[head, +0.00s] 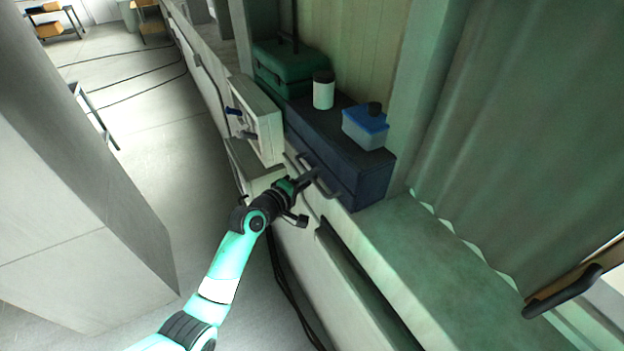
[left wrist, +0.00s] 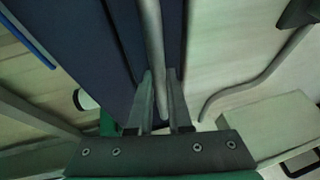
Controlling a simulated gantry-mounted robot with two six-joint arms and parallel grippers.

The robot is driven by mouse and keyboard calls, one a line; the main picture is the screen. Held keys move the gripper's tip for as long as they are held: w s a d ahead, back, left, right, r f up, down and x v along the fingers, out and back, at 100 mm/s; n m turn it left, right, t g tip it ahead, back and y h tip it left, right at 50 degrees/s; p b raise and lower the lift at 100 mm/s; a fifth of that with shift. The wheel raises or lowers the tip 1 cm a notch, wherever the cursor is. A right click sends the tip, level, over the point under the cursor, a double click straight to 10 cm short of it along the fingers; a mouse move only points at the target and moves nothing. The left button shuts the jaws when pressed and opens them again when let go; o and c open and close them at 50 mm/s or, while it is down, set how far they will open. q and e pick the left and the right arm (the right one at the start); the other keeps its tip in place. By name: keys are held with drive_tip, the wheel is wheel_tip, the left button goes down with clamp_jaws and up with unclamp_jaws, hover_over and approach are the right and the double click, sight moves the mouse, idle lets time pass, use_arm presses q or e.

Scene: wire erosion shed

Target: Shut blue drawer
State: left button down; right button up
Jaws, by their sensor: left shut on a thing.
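A dark blue drawer unit (head: 372,182) stands on the ledge along the wall, with a grey bar handle (head: 328,188) on its front. My left gripper (head: 308,180) is at that front and is shut on the handle. In the left wrist view, the grey handle bar (left wrist: 151,40) runs down between the two fingertips (left wrist: 157,90). Dark blue panels (left wrist: 75,50) fill the space behind it, with a darker strip between them. How far the drawer stands out is hard to tell. My right gripper is not in view.
A white jar (head: 323,94) and a blue-lidded tub (head: 366,128) stand on top of the unit. A green case (head: 288,72) is behind it, and a pale box with levers (head: 262,125) is at its left. The ledge (head: 430,245) at right is clear.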

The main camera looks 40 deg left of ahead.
use_arm(q)
drive_tip(key=c, duration=0.8)
unclamp_jaws()
drive_tip(key=shift+w, duration=0.1)
drive_tip(key=shift+c, duration=0.2)
drive_tip(key=shift+r, duration=0.1)
drive_tip(key=shift+s+d+r, duration=0.1)
drive_tip(key=shift+s, duration=0.3)
drive_tip(key=v, duration=1)
drive_tip(key=shift+s+p, duration=0.4)
drive_tip(key=shift+s, duration=0.05)
